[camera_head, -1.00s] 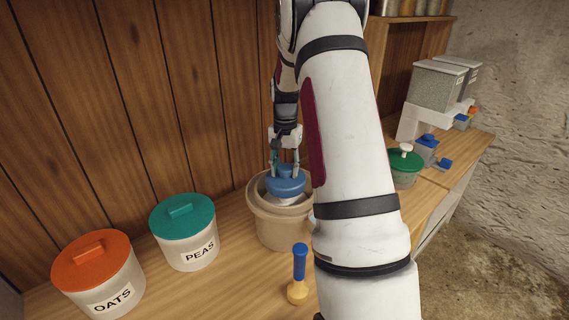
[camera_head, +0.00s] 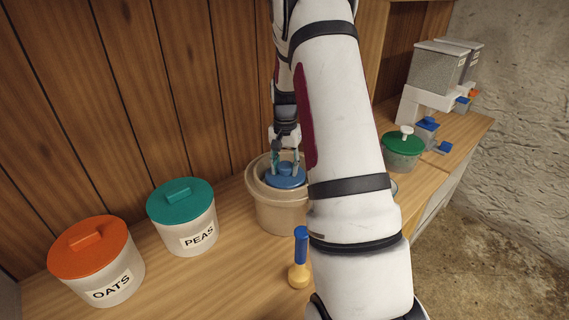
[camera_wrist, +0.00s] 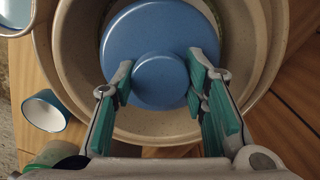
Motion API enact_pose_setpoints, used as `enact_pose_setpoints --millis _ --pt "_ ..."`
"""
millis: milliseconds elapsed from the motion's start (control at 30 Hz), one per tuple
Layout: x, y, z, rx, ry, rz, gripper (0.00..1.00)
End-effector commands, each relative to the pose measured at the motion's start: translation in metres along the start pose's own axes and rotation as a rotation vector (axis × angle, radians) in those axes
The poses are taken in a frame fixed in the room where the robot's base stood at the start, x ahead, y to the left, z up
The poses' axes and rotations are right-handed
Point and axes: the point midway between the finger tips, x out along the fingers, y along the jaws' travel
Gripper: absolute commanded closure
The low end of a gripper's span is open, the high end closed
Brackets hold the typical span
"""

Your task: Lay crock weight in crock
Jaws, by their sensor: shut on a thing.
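The crock weight is a blue disc with a round blue knob; it shows in the head view (camera_head: 284,180) and in the wrist view (camera_wrist: 150,38). My gripper (camera_head: 286,160) is shut on its knob from above, with a green-padded finger on each side in the wrist view (camera_wrist: 162,85). The crock (camera_head: 280,216) is a beige round pot on the counter. The weight is at the crock's mouth, inside the rim outline, and the wrist view shows the crock's wall (camera_wrist: 85,60) around it. How deep the weight sits is hard to tell. My arm hides the crock's right side.
An orange-lidded OATS canister (camera_head: 97,262) and a teal-lidded PEAS canister (camera_head: 183,215) stand left. A blue-handled tool (camera_head: 300,258) stands in front of the crock. A green-lidded jar (camera_head: 402,152) and a dispenser (camera_head: 437,80) are right. A small blue-and-white cup (camera_wrist: 46,111) lies beside the crock.

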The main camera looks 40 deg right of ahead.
Motion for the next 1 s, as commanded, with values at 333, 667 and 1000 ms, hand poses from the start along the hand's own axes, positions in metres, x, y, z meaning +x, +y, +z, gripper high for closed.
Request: enact_pose_setpoints --millis 333,667,1000 --pt "0.0010 0.0000 -0.0006 0.000 0.002 -0.001 1.00" --pt "0.0023 -0.0002 -0.0006 0.000 0.002 -0.001 1.00" --pt "0.0067 -0.0002 -0.0006 0.000 0.002 -0.001 1.00"
